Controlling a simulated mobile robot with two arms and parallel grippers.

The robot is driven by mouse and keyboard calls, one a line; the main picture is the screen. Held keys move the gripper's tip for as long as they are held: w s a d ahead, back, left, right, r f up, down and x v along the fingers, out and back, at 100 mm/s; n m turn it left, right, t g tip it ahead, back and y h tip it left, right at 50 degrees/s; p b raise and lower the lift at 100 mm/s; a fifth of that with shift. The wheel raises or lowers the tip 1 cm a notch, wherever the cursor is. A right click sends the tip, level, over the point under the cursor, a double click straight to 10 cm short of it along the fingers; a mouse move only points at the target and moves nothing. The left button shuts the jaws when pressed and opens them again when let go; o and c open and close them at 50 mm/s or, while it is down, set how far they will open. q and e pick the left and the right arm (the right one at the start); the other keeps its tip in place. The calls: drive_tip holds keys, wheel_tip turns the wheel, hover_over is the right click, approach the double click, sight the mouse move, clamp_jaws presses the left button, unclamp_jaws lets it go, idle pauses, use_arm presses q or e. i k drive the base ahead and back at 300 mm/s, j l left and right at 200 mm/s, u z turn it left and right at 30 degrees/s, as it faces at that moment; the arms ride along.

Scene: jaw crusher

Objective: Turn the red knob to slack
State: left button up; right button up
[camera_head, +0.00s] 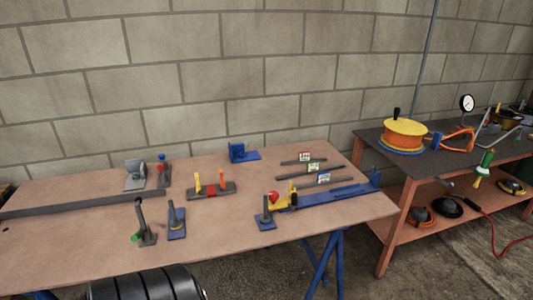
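A small red knob-like part (273,197) shows at the left end of a long blue rail (335,195) on the brown table. It sits against a yellow block (285,202). A dark upright lever on a blue base (265,218) stands just in front of it. The parts are too small to tell which way the knob is turned. Another small red part shows on a dark stand (163,172) farther left. Neither of my grippers is in view.
The brown table (100,245) also holds a grey bar with yellow and orange uprights (211,191), a blue block (242,153) and several small labelled strips. A dark-topped bench (375,141) with a yellow drum (405,134) stands at right. A black ribbed cylinder (147,286) shows at the bottom.

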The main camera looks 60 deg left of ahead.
sight(273, 195)
drive_tip(key=u, duration=1.5)
